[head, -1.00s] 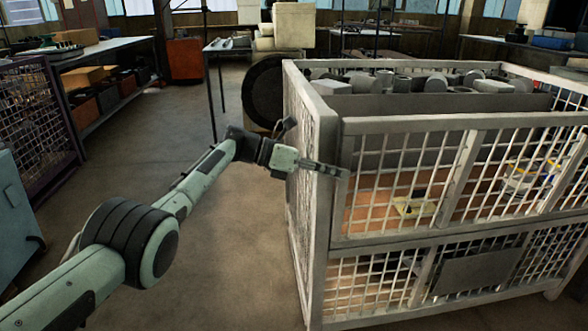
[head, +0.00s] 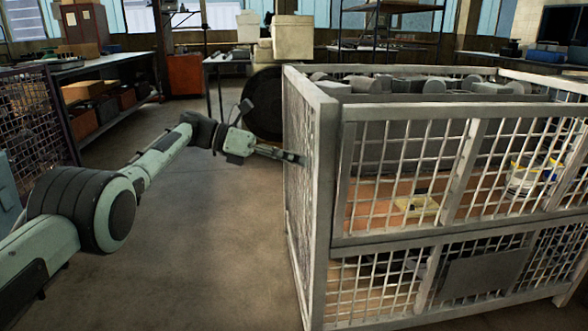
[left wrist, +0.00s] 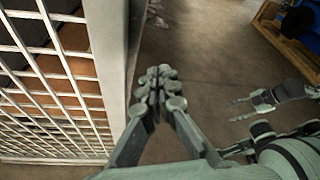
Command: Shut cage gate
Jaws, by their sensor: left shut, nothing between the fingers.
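The grey mesh cage (head: 318,200) stands at the right in the head view. Its upper front mesh panel, which looks like the gate (head: 405,242), lies close along the front, its left edge near the front left corner post. I cannot tell whether it is fully shut or latched. My left gripper (head: 302,158) is shut and empty beside the cage's left side, near that corner. In the left wrist view its fingertips (left wrist: 160,80) are together beside a pale post; contact is unclear. My right gripper (left wrist: 242,109) shows there at the right, fingers apart.
Grey parts (head: 430,86) fill the top of the cage, and a white bucket (head: 522,178) shows through its mesh. A dark round tyre-like thing (head: 263,103) stands behind the cage. A workbench (head: 112,47) is at the left. The floor left of the cage is clear.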

